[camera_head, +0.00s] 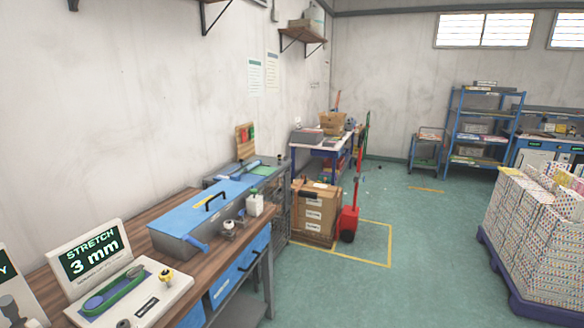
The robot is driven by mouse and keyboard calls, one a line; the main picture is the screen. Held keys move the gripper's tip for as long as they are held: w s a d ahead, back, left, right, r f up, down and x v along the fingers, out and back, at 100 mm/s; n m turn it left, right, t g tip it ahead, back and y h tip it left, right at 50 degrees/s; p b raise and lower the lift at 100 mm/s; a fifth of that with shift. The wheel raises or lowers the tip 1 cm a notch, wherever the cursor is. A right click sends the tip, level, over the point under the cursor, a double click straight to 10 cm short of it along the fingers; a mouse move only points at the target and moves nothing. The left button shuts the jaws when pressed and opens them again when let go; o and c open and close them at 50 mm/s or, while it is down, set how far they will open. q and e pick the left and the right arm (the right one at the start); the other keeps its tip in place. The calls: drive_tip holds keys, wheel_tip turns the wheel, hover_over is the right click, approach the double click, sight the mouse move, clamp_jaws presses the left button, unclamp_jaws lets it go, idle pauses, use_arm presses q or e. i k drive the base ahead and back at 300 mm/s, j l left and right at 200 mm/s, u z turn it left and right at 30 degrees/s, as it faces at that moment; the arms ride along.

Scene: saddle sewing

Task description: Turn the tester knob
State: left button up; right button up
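The tester (176,291) stands on the wooden bench at the lower left. Its upright screen (92,260) reads "STRETCH 3 mm". A green loop-shaped piece (113,290) lies on its pale base. A small yellow and dark knob (166,276) sits on the right part of the base; its exact turn is too small to read. A dark round part at the base's front edge is cut off by the frame. Neither of my grippers is in view.
A blue-lidded grey toolbox (205,213) and a small white bottle (255,204) stand farther along the bench (45,284). A cardboard box (316,208) and a red hand truck (348,222) stand beyond it. A loaded pallet (511,285) is at right; the green floor between is clear.

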sight(165, 276)
drive_tip(key=u, duration=1.45)
